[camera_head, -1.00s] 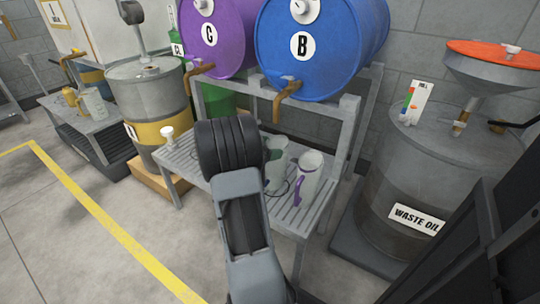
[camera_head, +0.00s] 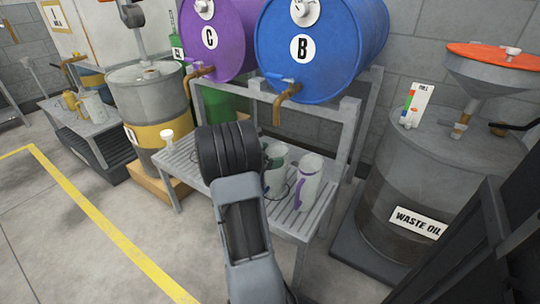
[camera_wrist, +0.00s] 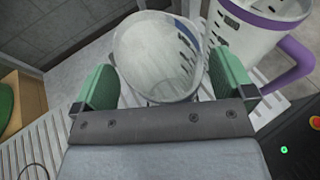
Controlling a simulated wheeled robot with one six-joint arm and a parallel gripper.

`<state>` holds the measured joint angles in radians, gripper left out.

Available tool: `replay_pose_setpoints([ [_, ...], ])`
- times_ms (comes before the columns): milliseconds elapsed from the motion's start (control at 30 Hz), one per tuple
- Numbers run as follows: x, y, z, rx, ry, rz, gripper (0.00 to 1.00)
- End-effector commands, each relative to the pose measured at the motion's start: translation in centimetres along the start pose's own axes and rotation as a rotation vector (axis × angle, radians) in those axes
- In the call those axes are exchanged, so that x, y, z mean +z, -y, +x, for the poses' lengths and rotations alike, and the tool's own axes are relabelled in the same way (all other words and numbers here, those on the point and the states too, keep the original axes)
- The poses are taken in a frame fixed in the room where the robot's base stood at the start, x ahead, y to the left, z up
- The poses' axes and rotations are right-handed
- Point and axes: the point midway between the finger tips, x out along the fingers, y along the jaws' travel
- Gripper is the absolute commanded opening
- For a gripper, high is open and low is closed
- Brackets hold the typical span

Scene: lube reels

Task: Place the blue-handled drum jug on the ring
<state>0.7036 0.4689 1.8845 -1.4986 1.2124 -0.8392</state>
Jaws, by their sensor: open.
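A clear, white-tinted jug (camera_wrist: 158,55) with blue marks on its wall stands between the two green pads of my gripper (camera_wrist: 155,88). The gripper is open, with one pad on each side of the jug; I cannot tell whether either pad touches it. The jug's handle is hidden, so I cannot tell its colour. In the head view this jug (camera_head: 277,180) is on the slatted grey bench (camera_head: 318,218), partly behind my arm. A purple-handled jug (camera_head: 309,180) stands close to its right, also in the wrist view (camera_wrist: 255,35). A thin dark ring line shows on the slats near the jugs.
The blue drum B (camera_head: 320,55) and purple drum C (camera_head: 225,40) lie above the bench, with brown taps hanging over it. A waste oil drum (camera_head: 440,165) stands to the right.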

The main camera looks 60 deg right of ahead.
Motion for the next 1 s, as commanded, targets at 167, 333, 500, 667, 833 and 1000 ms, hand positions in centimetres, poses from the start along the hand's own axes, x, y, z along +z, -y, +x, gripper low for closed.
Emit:
replay_pose_setpoints([
  [167, 0.6, -0.1, -1.7, 0.004, 0.0, 0.0, 1.0],
  [333, 0.7, -0.1, -5.0, 0.005, 0.0, -0.001, 1.0],
  [500, 0.6, -0.1, -8.2, 0.004, 0.0, 0.0, 1.0],
  [667, 0.5, -0.1, -10.4, 0.003, 0.001, -0.001, 1.0],
  [833, 0.4, 0.0, -11.7, 0.001, 0.0, 0.0, 1.0],
  [1000, 0.3, 0.1, -12.3, 0.001, -0.006, 0.008, 1.0],
])
